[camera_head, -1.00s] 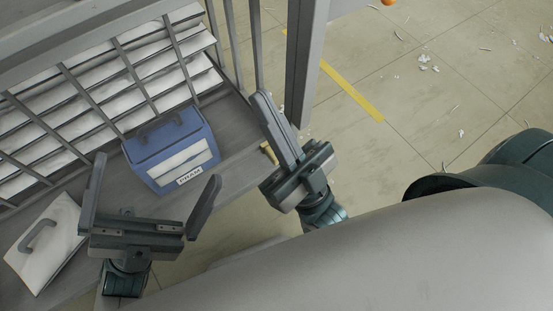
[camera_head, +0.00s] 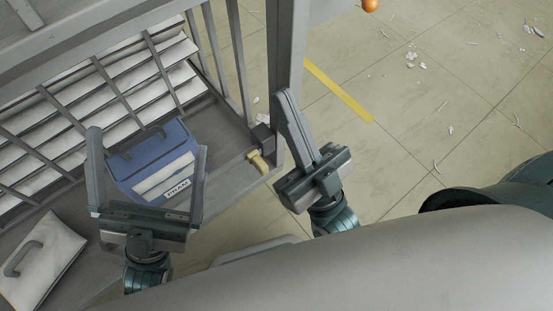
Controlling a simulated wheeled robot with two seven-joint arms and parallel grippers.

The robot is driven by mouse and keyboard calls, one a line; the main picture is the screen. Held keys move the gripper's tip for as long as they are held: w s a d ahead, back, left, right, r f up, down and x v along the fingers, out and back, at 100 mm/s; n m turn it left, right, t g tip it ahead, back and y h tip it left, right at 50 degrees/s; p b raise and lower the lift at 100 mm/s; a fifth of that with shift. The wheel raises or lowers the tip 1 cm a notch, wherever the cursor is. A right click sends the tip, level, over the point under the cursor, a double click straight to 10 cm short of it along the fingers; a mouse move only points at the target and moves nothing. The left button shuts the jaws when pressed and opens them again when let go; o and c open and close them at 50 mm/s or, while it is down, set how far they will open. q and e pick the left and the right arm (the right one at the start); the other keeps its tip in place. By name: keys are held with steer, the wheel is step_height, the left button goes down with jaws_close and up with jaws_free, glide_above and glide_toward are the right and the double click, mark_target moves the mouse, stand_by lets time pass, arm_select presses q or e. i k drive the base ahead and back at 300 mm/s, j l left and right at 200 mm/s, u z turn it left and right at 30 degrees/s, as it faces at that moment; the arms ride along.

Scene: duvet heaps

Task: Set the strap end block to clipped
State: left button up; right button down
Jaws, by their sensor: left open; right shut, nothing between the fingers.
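A small dark block (camera_head: 263,137) with a yellow hooked piece (camera_head: 260,160) sits at the right end of the grey ledge, by the foot of the upright post. I cannot tell whether this is the strap end block or whether it is clipped. My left gripper (camera_head: 148,143) is open, with its fingers to either side of a blue case (camera_head: 150,158); contact with the case is unclear. My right gripper (camera_head: 284,93) is shut and empty, its fingers pointing up the picture in front of the post, just right of the dark block.
A barred rack (camera_head: 95,90) holds white folded bedding behind the blue case. The grey post (camera_head: 286,50) stands beside my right gripper. A white panel with a grey handle (camera_head: 45,260) lies at lower left. Floor right of the post is open, with scattered scraps.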

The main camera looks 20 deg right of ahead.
mark_target(253, 157)
steer(key=i+z, duration=0.15)
steer(key=z, duration=0.2)
steer(key=l+u, duration=0.15)
steer(key=l, duration=0.25)
steer(key=k+l+u, duration=0.15)
steer(key=l, duration=0.25)
steer(key=l+u, duration=0.15)
steer(key=l, duration=0.25)
steer(key=k+l+u, duration=0.15)
steer(key=l, duration=0.25)
steer(key=k+l+u, duration=0.15)
steer(key=l, duration=0.2)
steer(key=l+u, duration=0.2)
steer(key=l, duration=0.15)
steer(key=k+l+u, duration=0.15)
steer(key=k+l, duration=0.1)
steer(key=l, duration=0.1)
